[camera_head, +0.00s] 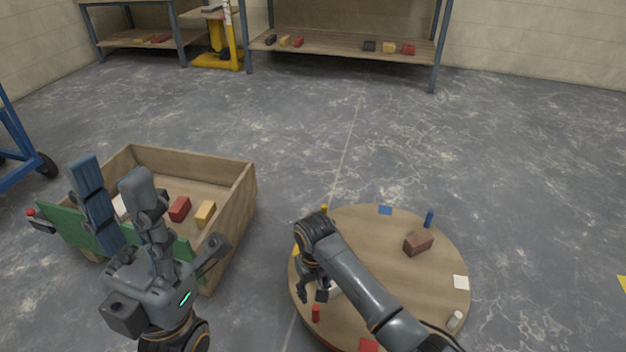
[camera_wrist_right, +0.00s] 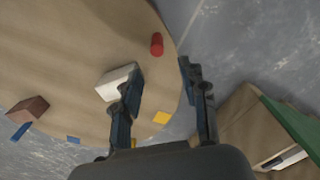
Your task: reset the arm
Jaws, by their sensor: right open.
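My left gripper (camera_head: 110,172) is at the lower left of the head view, in front of the wooden crate. Its two fingers point up with a gap between them, and nothing shows between them. My right gripper (camera_head: 314,295) is low over the left part of the round wooden table (camera_head: 375,265). In the wrist view its fingers (camera_wrist_right: 162,78) are apart and empty. A white block (camera_wrist_right: 116,80) lies on the table beside the left finger, which overlaps it in that view; I cannot tell if they touch. In the head view the right gripper mostly hides this block.
The wooden crate (camera_head: 243,200) at left has a green front panel and holds red and yellow blocks. Shelves (camera_head: 340,43) stand behind open floor.

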